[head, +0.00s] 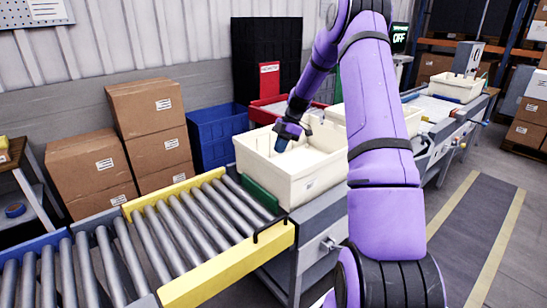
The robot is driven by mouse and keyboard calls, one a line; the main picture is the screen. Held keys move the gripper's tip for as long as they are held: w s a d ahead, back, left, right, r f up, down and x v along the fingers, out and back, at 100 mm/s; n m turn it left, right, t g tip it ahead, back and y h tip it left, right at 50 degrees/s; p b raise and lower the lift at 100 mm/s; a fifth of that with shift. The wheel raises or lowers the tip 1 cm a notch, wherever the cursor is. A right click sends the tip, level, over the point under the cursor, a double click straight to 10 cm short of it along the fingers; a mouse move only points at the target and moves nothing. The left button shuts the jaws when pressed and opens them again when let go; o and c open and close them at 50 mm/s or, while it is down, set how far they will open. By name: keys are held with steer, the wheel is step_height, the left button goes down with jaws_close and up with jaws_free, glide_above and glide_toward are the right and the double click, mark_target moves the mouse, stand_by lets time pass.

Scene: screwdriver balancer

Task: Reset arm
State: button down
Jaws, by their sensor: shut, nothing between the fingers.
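My purple arm reaches forward from the lower right of the head view, bends at the top and comes down on the left. My gripper (281,146) is small in the picture, over the open cream bin (309,187) at the end of the roller conveyor. It is shut with nothing seen between its fingers. Its tip is at or just inside the bin's opening; I cannot tell how deep. The part of the bin floor that shows looks empty. My arm hides the bin's right side. No screwdriver can be made out.
A roller conveyor (190,222) with a yellow frame runs to the lower left. A second cream bin (412,121) stands behind my arm. A blue bin (217,136), a red bin (262,112) and stacked cardboard boxes (150,109) stand behind. The floor at right is clear.

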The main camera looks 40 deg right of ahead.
steer(key=d+r, duration=0.2)
steer(key=d, duration=0.1)
steer(key=shift+d, duration=0.1)
steer(key=s+a+r+m+h, duration=0.1)
steer(key=s+a+r+m, duration=0.25)
steer(key=a+r, duration=0.35)
steer(key=s+a+r+m+t+h, duration=0.1)
steer(key=s+a+r+m+h, duration=0.1)
steer(key=s+a+r, duration=0.3)
steer(key=s+a+r+m+h, duration=0.1)
steer(key=s+a+r+m, duration=0.15)
steer(key=a+r, duration=0.55)
steer(key=s+a+r+m+t+h, duration=0.1)
steer(key=s+a+m, duration=0.4)
steer(key=s, duration=0.7)
steer(key=s+a+r+m+t, duration=0.2)
steer(key=s+a+m, duration=0.3)
steer(key=s, duration=0.6)
steer(key=shift+s+t+h, duration=0.4)
steer(key=shift+t, duration=0.3)
